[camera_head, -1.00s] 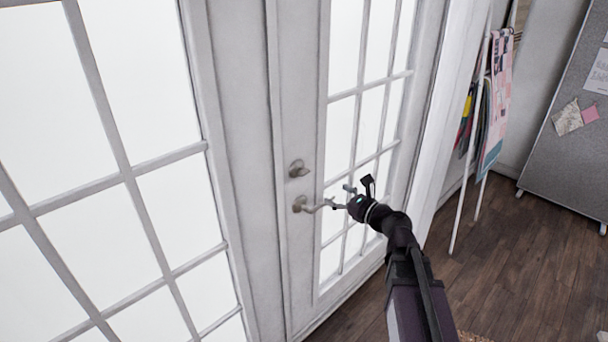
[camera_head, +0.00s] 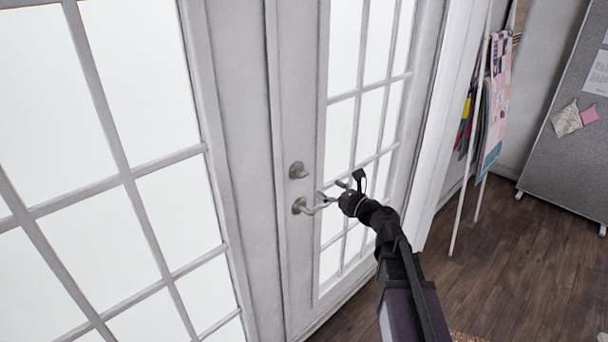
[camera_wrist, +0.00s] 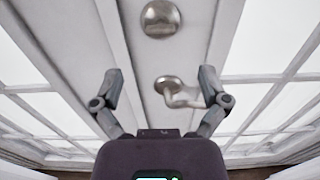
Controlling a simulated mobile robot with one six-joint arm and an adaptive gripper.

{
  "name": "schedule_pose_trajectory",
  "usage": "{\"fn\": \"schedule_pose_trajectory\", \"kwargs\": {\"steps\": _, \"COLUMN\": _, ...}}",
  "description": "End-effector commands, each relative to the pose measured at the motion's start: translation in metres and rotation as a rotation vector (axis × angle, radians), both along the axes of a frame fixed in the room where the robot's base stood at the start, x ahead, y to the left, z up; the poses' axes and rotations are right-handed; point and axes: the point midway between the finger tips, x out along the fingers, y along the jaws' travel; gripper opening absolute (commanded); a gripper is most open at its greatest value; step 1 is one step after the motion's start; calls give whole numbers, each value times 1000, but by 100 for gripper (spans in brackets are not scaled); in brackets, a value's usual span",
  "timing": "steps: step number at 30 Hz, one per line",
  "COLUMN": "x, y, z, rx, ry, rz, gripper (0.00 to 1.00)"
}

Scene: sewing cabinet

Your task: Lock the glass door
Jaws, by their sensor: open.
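The white glass door (camera_head: 284,120) stands with its panes bright white. A round metal lock (camera_head: 298,170) sits on its frame above a lever handle (camera_head: 302,206). In the wrist view the lock (camera_wrist: 160,19) is at the top centre, and the handle (camera_wrist: 168,84) is below it, its lever running to the right toward the right finger. My gripper (camera_head: 322,190) is open and empty, just right of the lock and close to the lever. In the wrist view its fingers (camera_wrist: 161,82) are spread on either side of the handle. I cannot tell whether a finger touches the lever.
A second glazed panel (camera_head: 226,150) stands on the left. A white rack with hanging fabrics (camera_head: 494,105) and a grey pinboard (camera_head: 575,150) stand on the right. Wooden floor (camera_head: 500,265) is open in front of them.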

Motion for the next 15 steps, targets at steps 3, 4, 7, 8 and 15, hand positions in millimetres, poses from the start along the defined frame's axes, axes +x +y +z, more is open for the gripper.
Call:
{"fn": "schedule_pose_trajectory", "kwargs": {"steps": 3, "x": 15, "y": 15, "z": 0, "rx": 0, "ry": 0, "rz": 3, "gripper": 94}}
{"fn": "schedule_pose_trajectory", "kwargs": {"steps": 4, "x": 18, "y": 18, "z": 0, "rx": 0, "ry": 0, "rz": 2, "gripper": 94}}
{"fn": "schedule_pose_trajectory", "kwargs": {"steps": 7, "x": 29, "y": 30, "z": 0, "rx": 0, "ry": 0, "rz": 3, "gripper": 94}}
{"fn": "schedule_pose_trajectory", "kwargs": {"steps": 8, "x": 32, "y": 33, "z": 0, "rx": 0, "ry": 0, "rz": 3, "gripper": 94}}
{"fn": "schedule_pose_trajectory", "kwargs": {"steps": 15, "x": 55, "y": 59, "z": 0, "rx": 0, "ry": 0, "rz": 2, "gripper": 94}}
